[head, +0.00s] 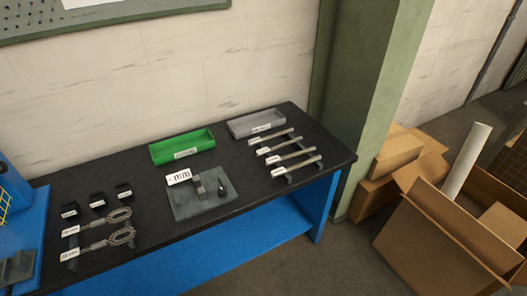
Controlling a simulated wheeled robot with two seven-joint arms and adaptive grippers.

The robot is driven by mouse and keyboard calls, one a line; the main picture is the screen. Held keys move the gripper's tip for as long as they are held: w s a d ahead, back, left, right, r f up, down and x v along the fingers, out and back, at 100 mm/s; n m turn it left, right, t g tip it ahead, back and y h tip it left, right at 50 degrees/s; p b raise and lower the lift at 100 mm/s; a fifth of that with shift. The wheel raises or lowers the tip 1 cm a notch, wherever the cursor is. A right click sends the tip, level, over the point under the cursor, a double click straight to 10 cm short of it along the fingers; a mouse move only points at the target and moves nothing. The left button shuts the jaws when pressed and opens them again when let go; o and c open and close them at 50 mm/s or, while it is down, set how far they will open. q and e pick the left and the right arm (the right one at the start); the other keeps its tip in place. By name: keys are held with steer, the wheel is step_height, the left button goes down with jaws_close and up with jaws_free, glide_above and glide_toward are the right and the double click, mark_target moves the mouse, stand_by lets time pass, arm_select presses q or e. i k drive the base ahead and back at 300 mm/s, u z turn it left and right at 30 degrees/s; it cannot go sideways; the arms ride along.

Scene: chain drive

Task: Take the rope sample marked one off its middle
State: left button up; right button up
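Two grey rope pieces with looped ends, an upper one (106,219) and a lower one (106,240), lie on a dark stand at the left of the black-topped bench (150,246). Each has a white label at its left end. Several straight grey bars (293,156) with white labels lie across a dark rack at the right. The labels are too small to read, so I cannot tell which piece is marked one. Neither of my grippers is in view.
A grey plate (205,203) with small blocks and a white sign stands mid-bench. A green tray (183,146) and a grey tray (256,124) are behind it. Several small black blocks (97,201) sit left. Cardboard boxes (435,245) stand right of the bench, past a green pillar (368,110).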

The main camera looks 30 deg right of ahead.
mark_target(291, 156)
steer(key=k, duration=0.55)
steer(key=z, duration=0.95)
steer(key=i, duration=1.75)
steer(key=u, duration=0.8)
